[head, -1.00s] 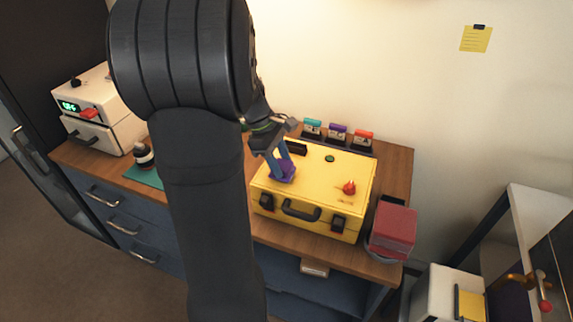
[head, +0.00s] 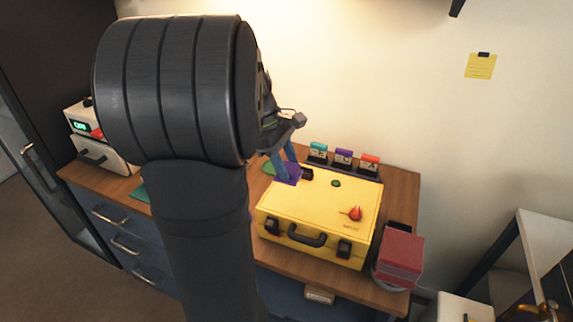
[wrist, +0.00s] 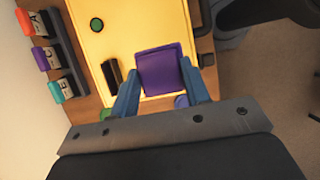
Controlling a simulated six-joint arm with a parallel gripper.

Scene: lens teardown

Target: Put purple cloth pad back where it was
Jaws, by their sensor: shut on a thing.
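The purple cloth pad (head: 284,177) is a flat, soft-looking square. My gripper (head: 281,168) is shut on it, with blue fingers on either side. In the wrist view the pad (wrist: 158,70) fills the space between the fingertips (wrist: 158,78). The pad is over the back left corner of the yellow case (head: 310,208); I cannot tell whether it touches the lid. The case also shows in the wrist view (wrist: 130,30). My arm hides much of the area left of the case.
A red knob (head: 355,213), a green button (head: 336,183) and a black block (head: 307,174) are on the case lid. Labelled cards (head: 343,157) stand behind it. A red box (head: 401,256) is at right. A green patch (head: 268,168) shows behind the pad.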

